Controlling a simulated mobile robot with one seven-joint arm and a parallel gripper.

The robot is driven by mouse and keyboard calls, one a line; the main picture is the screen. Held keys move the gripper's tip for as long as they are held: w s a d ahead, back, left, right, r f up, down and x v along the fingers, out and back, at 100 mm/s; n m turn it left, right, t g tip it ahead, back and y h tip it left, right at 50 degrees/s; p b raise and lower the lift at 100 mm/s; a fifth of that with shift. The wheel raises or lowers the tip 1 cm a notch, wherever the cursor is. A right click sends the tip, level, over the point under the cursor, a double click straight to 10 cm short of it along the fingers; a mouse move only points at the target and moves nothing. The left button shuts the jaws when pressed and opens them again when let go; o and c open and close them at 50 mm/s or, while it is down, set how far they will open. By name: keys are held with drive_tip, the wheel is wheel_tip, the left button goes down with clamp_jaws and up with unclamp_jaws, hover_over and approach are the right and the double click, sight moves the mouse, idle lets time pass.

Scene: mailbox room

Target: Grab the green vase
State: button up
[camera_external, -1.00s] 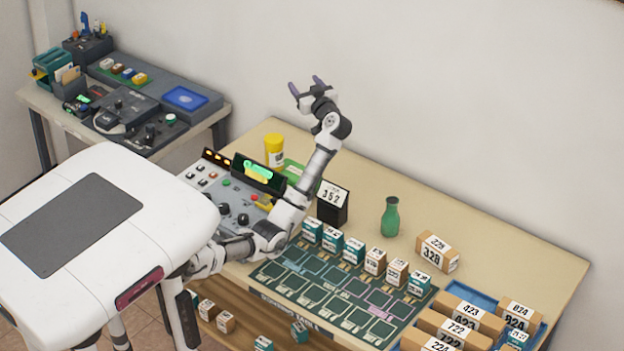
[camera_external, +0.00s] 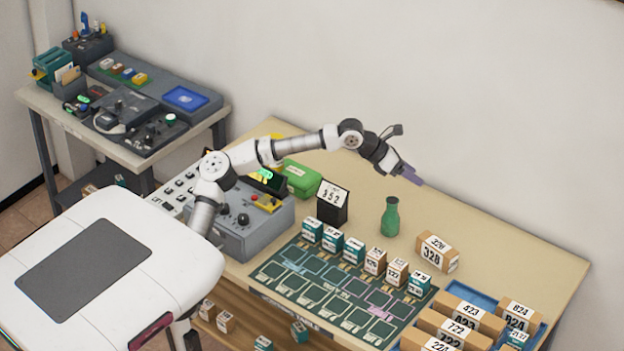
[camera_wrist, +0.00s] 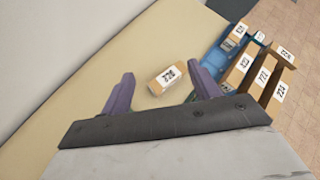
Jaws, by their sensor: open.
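The green vase (camera_external: 390,217) stands upright on the beige table (camera_external: 490,247), right of the black number stand. My gripper (camera_external: 411,175) is above the table, a little higher than the vase's neck in the external view, and apart from it. In the wrist view my gripper (camera_wrist: 163,92) shows its two purple fingers spread apart with nothing held between them. The vase does not show in the wrist view.
A cardboard box marked 328 (camera_external: 437,252) lies right of the vase; it also shows in the wrist view (camera_wrist: 168,79). A black number stand (camera_external: 332,204) is left of the vase. Small boxes line the green board (camera_external: 330,290). Blue trays (camera_external: 468,292) hold more boxes.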

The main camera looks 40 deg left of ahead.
sight(395, 207)
drive_tip(key=a+f+g+y, duration=0.1)
drive_tip(key=a+f+y, duration=0.4)
drive_tip(key=a+f, duration=0.45)
drive_tip(key=x, duration=0.4)
drive_tip(key=a+x, duration=0.1)
drive_tip(key=x, duration=0.1)
drive_tip(key=shift+w+a, duration=0.1)
drive_tip(key=shift+w, duration=0.2)
drive_tip(key=shift+p+x, duration=0.7)
drive_tip(key=shift+x, duration=2.3)
drive_tip(key=shift+c, duration=0.4)
drive_tip(key=c, duration=1)
drive_tip(key=shift+c, duration=0.4)
drive_tip(key=shift+r, duration=0.1)
